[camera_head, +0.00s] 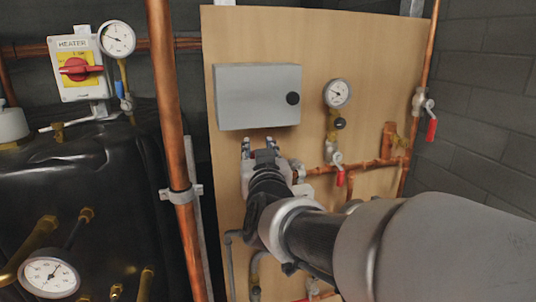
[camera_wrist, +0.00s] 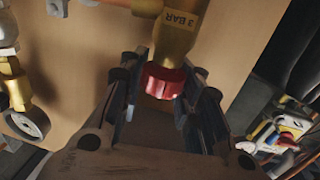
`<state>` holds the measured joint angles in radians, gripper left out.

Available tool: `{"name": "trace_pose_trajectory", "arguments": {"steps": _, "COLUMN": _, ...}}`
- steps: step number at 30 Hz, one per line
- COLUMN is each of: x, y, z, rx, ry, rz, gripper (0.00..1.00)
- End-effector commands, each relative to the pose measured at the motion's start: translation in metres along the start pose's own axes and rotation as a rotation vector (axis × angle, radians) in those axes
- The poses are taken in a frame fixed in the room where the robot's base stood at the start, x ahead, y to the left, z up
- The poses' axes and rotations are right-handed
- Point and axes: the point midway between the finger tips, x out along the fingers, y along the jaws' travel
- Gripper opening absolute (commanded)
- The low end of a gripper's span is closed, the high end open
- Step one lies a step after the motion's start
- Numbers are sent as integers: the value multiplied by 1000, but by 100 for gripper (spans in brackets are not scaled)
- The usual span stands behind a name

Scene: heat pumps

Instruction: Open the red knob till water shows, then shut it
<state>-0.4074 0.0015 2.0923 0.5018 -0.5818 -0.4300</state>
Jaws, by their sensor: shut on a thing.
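In the wrist view a red knob (camera_wrist: 165,82) sits on the end of a brass valve body (camera_wrist: 172,42) with a "3 BAR" label. My gripper (camera_wrist: 162,90) has a dark finger on each side of the knob and is shut on it. In the head view my gripper (camera_head: 260,147) is just below the grey box, in front of the wooden board. The red knob is hidden there by my gripper and arm. I see no water in either view.
The grey box (camera_head: 258,96) is close above my gripper. A copper pipe (camera_head: 173,120) stands to the left, before the black tank (camera_head: 95,190) and heater switch (camera_head: 80,68). To the right are a gauge (camera_head: 337,93) and a red-handled valve (camera_head: 431,128).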

Motion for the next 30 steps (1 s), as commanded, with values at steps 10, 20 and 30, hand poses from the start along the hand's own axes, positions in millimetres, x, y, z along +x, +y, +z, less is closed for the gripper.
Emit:
{"name": "trace_pose_trajectory", "arguments": {"steps": 10, "x": 0, "y": -1, "z": 2, "rx": -1, "ry": -6, "rz": 57, "gripper": 6}}
{"name": "trace_pose_trajectory", "arguments": {"steps": 20, "x": 0, "y": 0, "z": 2, "rx": -1, "ry": -5, "rz": 69, "gripper": 6}}
{"name": "trace_pose_trajectory", "arguments": {"steps": 30, "x": 0, "y": 0, "z": 2, "rx": -1, "ry": -5, "rz": 70, "gripper": 6}}
